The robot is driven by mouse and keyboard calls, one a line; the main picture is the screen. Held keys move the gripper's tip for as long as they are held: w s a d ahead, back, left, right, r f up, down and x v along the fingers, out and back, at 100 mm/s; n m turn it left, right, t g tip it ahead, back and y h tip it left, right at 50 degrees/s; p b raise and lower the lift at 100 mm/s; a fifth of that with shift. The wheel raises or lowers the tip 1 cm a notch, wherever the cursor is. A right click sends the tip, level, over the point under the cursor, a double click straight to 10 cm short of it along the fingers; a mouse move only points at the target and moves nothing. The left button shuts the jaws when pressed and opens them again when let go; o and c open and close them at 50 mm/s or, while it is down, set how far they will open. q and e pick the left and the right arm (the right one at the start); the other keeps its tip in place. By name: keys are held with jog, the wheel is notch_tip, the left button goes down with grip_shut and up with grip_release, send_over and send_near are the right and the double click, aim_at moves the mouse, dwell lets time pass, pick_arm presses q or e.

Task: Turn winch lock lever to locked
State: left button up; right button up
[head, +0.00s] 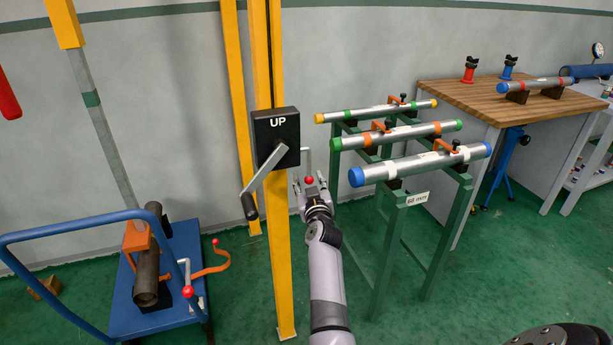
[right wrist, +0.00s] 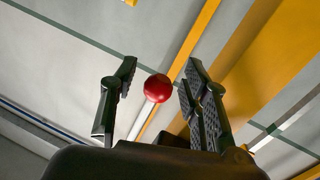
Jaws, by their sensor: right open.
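The black winch box (head: 276,125) marked "UP" is fixed to a yellow post. A grey crank (head: 265,172) with a black grip hangs down to the left from its front. The winch lock lever (head: 307,160) is a thin grey rod at the box's right side, hanging down to a red ball knob. My right gripper (head: 310,183) is open just below the box's right side, around the knob's area. In the right wrist view the red knob (right wrist: 157,88) shows between the two open fingers, with gaps on both sides. My left gripper is not in view.
A green rack (head: 400,215) with several capped pipes stands close on the right. A blue cart (head: 150,320) with a pipe vise stands at lower left. A wooden workbench (head: 455,97) is at the far right. Green floor lies open at the front.

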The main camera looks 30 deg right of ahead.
jog(key=shift+r, duration=0.15)
jog(key=shift+c, duration=0.2)
grip_shut()
dwell(0.3)
dwell(0.4)
